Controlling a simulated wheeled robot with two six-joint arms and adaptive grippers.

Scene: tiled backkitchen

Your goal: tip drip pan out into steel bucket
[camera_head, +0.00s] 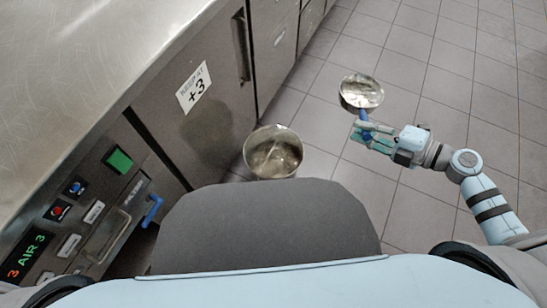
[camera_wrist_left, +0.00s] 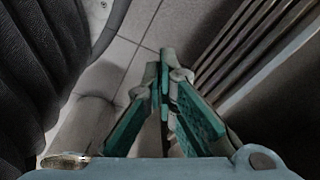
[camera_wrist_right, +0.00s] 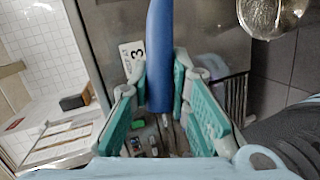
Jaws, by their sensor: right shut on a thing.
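The drip pan (camera_head: 361,92) is a round, shallow metal pan with a shiny inside and a blue handle (camera_wrist_right: 160,50). My right gripper (camera_head: 366,130) is shut on this handle, and the pan is held out beyond it, to the right of and farther off than the bucket. The steel bucket (camera_head: 273,152) stands on the floor by the cabinet front, its open top facing up. The pan is apart from it. In the left wrist view my left gripper (camera_wrist_left: 166,75) is empty, with its fingertips together; the head view does not show it.
A steel counter (camera_head: 90,40) runs along the left, with a control panel (camera_head: 75,220) and a blue handle (camera_head: 152,210) below it. A sign marked +3 (camera_head: 193,88) is on the cabinet front. The tiled floor (camera_head: 440,70) around the pan is clear.

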